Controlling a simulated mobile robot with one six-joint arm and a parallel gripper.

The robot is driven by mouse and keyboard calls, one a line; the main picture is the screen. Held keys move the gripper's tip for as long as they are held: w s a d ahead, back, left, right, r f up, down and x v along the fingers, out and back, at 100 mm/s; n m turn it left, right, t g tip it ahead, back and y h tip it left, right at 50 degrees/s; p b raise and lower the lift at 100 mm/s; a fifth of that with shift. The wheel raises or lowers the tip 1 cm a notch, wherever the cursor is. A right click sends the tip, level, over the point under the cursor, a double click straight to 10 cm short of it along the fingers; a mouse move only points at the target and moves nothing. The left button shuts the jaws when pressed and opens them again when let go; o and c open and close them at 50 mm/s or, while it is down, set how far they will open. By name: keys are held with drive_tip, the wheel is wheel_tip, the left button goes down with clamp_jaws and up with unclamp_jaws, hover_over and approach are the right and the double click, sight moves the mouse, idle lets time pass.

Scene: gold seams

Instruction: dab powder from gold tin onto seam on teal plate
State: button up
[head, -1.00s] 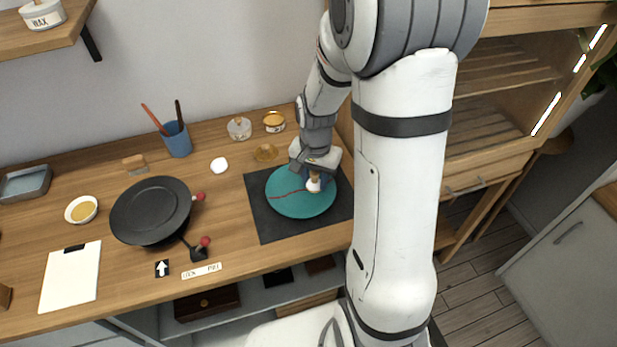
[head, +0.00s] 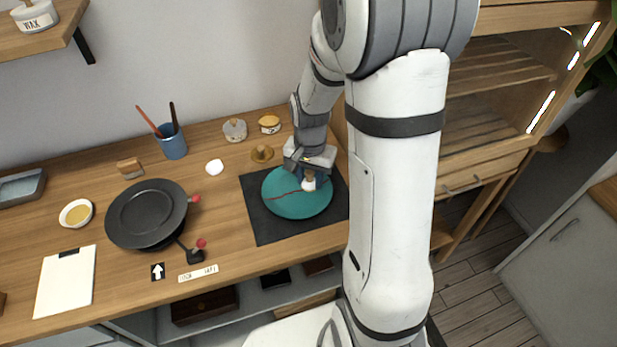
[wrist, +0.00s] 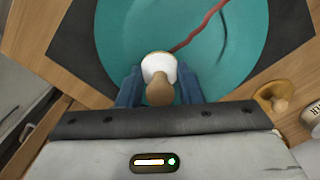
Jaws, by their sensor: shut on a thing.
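The teal plate (head: 285,206) lies on a dark mat (head: 263,226) on the wooden bench. A dark red seam (wrist: 203,25) runs across it and ends near the dabber. My gripper (head: 308,176) is over the plate's upper right part, shut on a dabber with a pale head and wooden knob (wrist: 160,80). In the wrist view the dabber sits between the blue fingers, over the plate near the seam; I cannot tell whether it touches. A tin with gold contents (head: 269,124) stands at the back of the bench. A brass-coloured lid with a knob (head: 262,153) lies in front of it.
A glass jar (head: 235,130), a white puck (head: 214,167) and a blue cup with brushes (head: 172,142) stand left of the mat. A black round pan-like stand (head: 147,212), a bowl of yellow stuff (head: 76,213) and a clipboard (head: 65,282) are further left. A cabinet rises at right.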

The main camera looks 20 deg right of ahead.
sight(284, 194)
drive_tip(key=shift+w, duration=0.1)
drive_tip(key=shift+s+a, duration=0.1)
drive_tip(key=shift+s, duration=0.2)
drive_tip(key=shift+w+a, duration=0.25)
drive_tip(key=shift+a, duration=0.4)
drive_tip(key=shift+s+a, duration=0.4)
drive_tip(key=shift+a, duration=0.35)
drive_tip(key=shift+w+a+f+b, duration=0.1)
drive_tip(key=shift+w+a+b, duration=0.25)
drive_tip(key=shift+a, duration=0.2)
drive_tip(key=shift+s+a, duration=0.35)
drive_tip(key=shift+a, duration=0.45)
drive_tip(key=shift+w+a, duration=0.4)
drive_tip(key=shift+a, duration=0.15)
